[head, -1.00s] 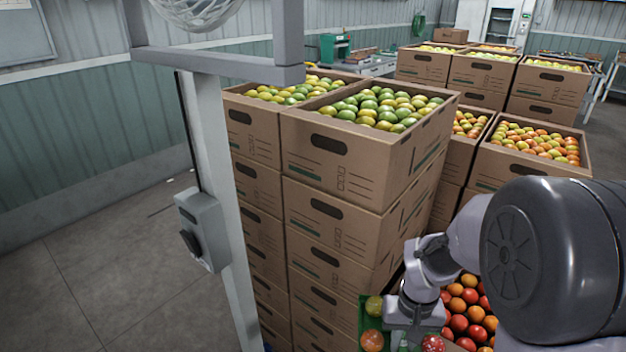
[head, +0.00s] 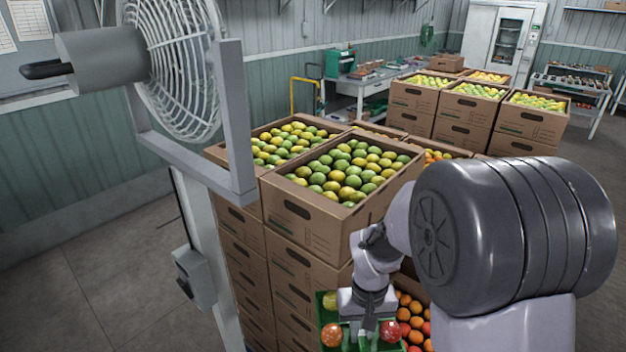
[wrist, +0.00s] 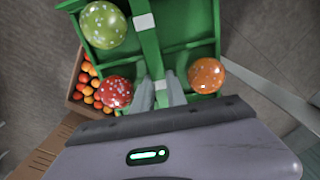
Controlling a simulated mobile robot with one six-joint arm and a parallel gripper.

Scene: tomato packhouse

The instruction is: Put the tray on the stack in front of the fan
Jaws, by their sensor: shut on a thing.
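The tray (head: 322,316) is green and divided into compartments. It holds speckled balls, one yellow-green, one orange and one red. In the wrist view the tray (wrist: 185,22) shows a central bar with white patches. My gripper (wrist: 162,90) is shut on this bar, and the tray hangs from it. In the head view my gripper (head: 365,338) and the tray are low at the bottom, beside the box stack and below its top. The fan (head: 185,70) stands at upper left. The nearest stack of cardboard boxes (head: 300,222) is right of it, its top box full of green and yellow fruit.
A second stack (head: 238,188) adjoins on the left, close to the fan's grey post (head: 205,250). Red and orange fruit (head: 415,320) sits low in a box beside the tray. More box stacks (head: 460,135) and a workbench (head: 375,85) stand behind. Floor (head: 100,270) is clear at left.

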